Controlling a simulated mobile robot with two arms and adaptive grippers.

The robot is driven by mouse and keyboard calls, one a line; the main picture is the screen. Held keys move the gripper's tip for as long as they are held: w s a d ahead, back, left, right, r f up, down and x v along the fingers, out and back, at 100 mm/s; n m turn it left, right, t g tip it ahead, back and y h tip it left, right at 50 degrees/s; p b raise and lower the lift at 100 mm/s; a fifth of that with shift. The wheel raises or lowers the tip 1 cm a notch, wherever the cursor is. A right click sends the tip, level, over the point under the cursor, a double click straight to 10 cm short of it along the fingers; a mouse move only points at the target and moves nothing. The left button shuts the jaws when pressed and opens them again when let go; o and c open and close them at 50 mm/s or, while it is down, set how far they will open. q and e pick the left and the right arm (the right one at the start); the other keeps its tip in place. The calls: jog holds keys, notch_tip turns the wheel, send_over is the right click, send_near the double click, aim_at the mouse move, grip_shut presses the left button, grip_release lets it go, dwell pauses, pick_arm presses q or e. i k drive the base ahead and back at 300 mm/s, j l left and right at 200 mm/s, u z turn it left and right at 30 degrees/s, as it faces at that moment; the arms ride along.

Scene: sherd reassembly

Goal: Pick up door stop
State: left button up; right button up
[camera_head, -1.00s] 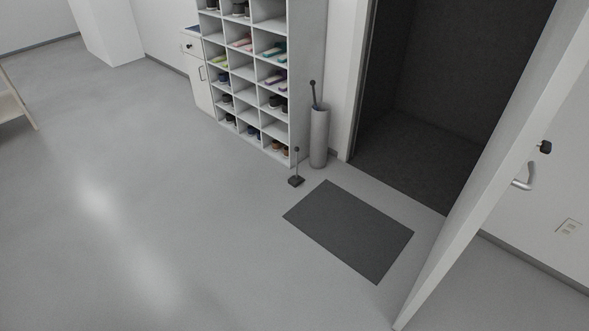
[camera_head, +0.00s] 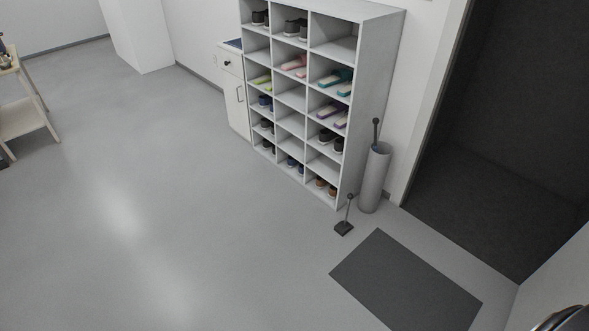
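What looks like the door stop (camera_head: 344,228) stands upright on the floor, a dark wedge-like base with a thin stick and a small knob on top. It is in front of the shoe rack's right corner, left of a grey cylinder and just behind the dark mat. Nothing touches it that I can see. Neither of my grippers is in view.
A white shoe rack (camera_head: 365,75) with shoes stands behind it. A grey cylindrical stand (camera_head: 374,185) holds a dark-handled item. A dark mat (camera_head: 405,285) lies before the dark doorway (camera_head: 505,150). A wooden table (camera_head: 28,122) is far left. The left and middle floor is clear.

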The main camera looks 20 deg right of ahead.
aim_at(344, 227)
jog(key=i+z, duration=0.1)
jog(key=i, duration=0.4)
jog(key=i+j+z, duration=0.1)
jog(key=i, duration=0.45)
jog(key=i+j+z, duration=0.1)
jog(key=i, duration=0.4)
jog(key=i+j+z, duration=0.1)
jog(key=i, duration=0.4)
jog(key=j, duration=0.1)
